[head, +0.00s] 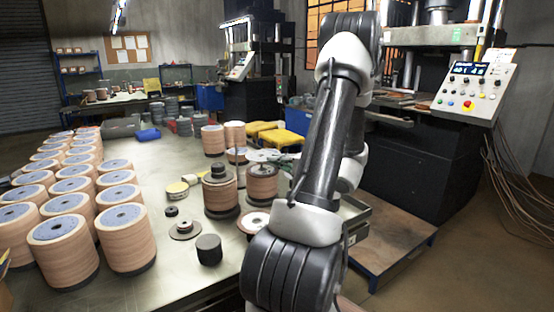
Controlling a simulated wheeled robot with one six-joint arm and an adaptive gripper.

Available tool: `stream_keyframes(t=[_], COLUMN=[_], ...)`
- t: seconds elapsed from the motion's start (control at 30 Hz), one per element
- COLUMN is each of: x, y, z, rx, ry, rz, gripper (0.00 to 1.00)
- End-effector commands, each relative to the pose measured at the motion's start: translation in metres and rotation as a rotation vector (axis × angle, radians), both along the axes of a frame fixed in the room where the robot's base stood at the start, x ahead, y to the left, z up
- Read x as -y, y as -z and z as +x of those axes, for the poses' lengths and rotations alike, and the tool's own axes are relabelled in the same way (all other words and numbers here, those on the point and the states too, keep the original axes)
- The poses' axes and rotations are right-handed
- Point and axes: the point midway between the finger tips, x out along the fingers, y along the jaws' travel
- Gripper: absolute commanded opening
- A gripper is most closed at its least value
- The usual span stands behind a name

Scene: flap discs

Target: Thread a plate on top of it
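A stack of tan discs (221,198) stands on the metal table, with dark round pieces (218,174) on top. A thin upright rod shows just to its right. Beside it is another tan stack (262,188) with a dark band and a flat, pale grey-green plate-like piece (264,156) at its top. I cannot tell whether that piece is threaded on anything. Another flat disc with a small hub (185,230) lies to the left. My gripper is not visible; my arm crosses the right of the table.
Rows of tall tan disc stacks (63,250) fill the table's left side. A dark cylinder (209,249) stands near the front edge. More stacks (213,140) and yellow bins (280,137) are behind. A press with a control panel (470,88) stands at right.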

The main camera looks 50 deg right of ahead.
Motion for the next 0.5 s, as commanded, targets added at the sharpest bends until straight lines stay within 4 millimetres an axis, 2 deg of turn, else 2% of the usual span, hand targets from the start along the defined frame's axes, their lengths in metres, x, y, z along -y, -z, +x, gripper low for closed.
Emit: stream_keyframes(t=[0.5], x=[0.000], y=[0.011], z=[0.000], rx=[0.000], ry=[0.000], rz=[0.000], gripper=[0.00])
